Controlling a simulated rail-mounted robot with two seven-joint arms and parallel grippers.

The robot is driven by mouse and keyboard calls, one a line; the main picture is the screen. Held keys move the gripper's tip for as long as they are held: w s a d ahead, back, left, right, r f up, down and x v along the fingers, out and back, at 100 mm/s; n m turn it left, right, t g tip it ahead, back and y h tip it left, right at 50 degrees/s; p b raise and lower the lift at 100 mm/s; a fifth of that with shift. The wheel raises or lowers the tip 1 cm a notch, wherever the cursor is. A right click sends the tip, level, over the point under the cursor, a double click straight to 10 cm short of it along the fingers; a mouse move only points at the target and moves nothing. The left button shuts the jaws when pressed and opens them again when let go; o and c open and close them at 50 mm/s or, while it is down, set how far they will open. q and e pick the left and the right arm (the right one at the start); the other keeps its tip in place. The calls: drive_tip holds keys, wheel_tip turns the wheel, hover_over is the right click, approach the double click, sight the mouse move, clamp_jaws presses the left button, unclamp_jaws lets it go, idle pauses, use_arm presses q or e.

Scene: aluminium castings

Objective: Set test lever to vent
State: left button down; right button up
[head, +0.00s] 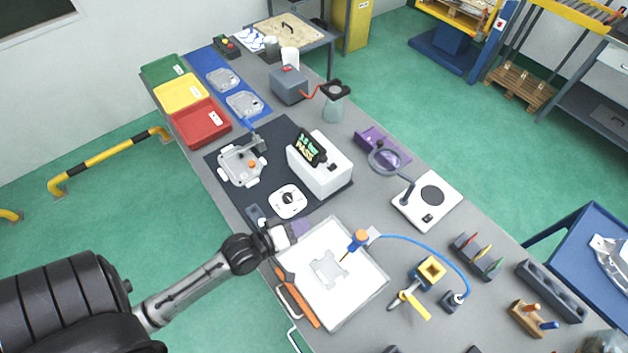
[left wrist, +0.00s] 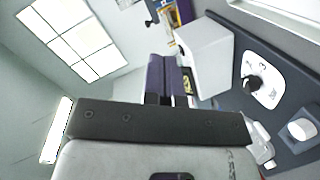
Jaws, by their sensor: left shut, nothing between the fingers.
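The test lever looks to be the black knob (head: 288,198) on a white rounded plate (head: 279,209) on the dark mat, in front of the white tester box (head: 327,172). It also shows at the right of the left wrist view as a black knob (left wrist: 252,84) on its white plate (left wrist: 266,66) with a small dark label too small to read. Which position it points to is unclear. My left gripper (head: 300,227) is shut and empty, its purple fingers just below and right of the plate, apart from the knob. They show in the left wrist view (left wrist: 165,75).
A metal casting (head: 240,166) sits in a fixture behind the plate. Red (head: 199,137), yellow and green trays stand at the back left.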

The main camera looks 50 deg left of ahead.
wheel_tip(320, 180, down, 9)
drive_tip(key=b, duration=0.7)
drive_tip(key=shift+a, duration=0.15)
drive_tip(key=shift+f+b, duration=0.25)
drive_tip(key=shift+b, duration=0.1)
use_arm(q)
drive_tip(key=w+a+f+n+t+y, duration=0.1)
drive_tip(key=a+f+n+t+y, duration=0.2)
drive_tip(key=a+n+t, duration=0.3)
drive_tip(key=a+n, duration=0.3)
drive_tip(key=a, duration=0.1)
drive_tip(key=shift+w+f+t+y, duration=0.2)
drive_tip(key=shift+f+t+y, duration=0.1)
drive_tip(key=shift+f+y, duration=0.1)
drive_tip(key=shift+d, duration=0.1)
drive_tip(key=p, duration=0.1)
approach(327, 163)
drive_tip(key=w+a+r, duration=0.1)
drive_tip(key=w+r, duration=0.3)
drive_tip(key=shift+w+r, duration=0.3)
drive_tip(key=shift+r, duration=0.1)
use_arm(e)
drive_tip(key=shift+r, duration=0.5)
drive_tip(key=shift+r, duration=0.1)
